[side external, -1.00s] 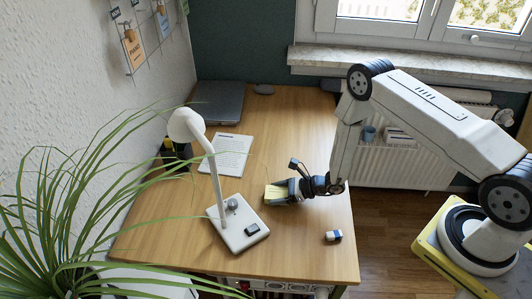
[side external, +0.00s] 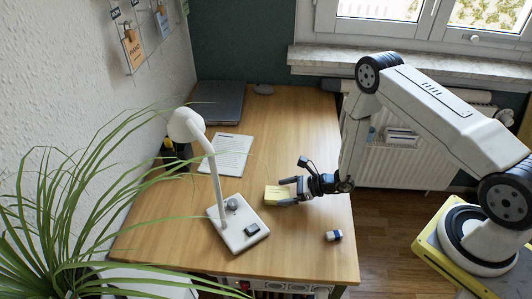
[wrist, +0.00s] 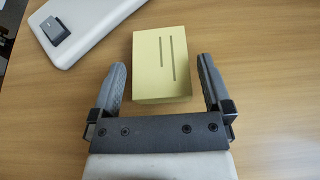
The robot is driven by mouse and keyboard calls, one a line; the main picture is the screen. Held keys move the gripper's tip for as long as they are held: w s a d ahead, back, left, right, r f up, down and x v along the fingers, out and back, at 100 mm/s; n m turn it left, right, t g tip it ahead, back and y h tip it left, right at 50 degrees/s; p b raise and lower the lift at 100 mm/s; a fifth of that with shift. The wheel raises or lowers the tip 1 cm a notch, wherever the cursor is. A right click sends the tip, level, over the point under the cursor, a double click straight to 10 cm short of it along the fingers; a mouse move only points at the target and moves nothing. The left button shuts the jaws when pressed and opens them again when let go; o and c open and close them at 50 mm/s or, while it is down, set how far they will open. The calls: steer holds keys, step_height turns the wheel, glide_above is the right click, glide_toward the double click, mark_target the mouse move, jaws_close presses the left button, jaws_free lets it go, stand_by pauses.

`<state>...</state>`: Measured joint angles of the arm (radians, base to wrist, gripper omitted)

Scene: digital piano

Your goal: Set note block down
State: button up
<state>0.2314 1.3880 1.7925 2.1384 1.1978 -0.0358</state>
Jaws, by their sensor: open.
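The note block (side external: 278,194) is a yellow pad with a few dark lines on its top. It rests on the wooden desk, right of the lamp base. In the wrist view the note block (wrist: 161,65) lies between my two fingers with a visible gap on each side. My gripper (side external: 291,191) is open around its near part, low over the desk, and does not hold it. My gripper also shows in the wrist view (wrist: 161,75), with both dark fingers spread apart.
A white desk lamp (side external: 238,226) stands left of the block; a small dark item lies on its base. A paper sheet (side external: 226,153) and laptop (side external: 217,103) lie farther back. The desk's right middle is clear.

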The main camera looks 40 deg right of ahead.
steer(key=v, duration=0.9)
steer(key=shift+s+d, duration=0.15)
steer(key=shift+s, duration=0.05)
stand_by(0.3)
steer(key=shift+a+r+n+y, duration=0.3)
steer(key=shift+r, duration=0.1)
steer(key=s+a+r+n+g, duration=0.5)
steer(key=s+r+n+g, duration=0.3)
steer(key=n, duration=0.4)
steer(key=s+d+r+n+t+h, duration=0.1)
steer(key=d+r+n+h, duration=0.2)
steer(key=r+n+h, duration=0.7)
step_height(320, 180, up, 3)
steer(key=n, duration=0.4)
steer(key=shift+s+d+r, duration=0.15)
steer(key=shift+s+d, duration=0.05)
steer(key=shift+s, duration=0.05)
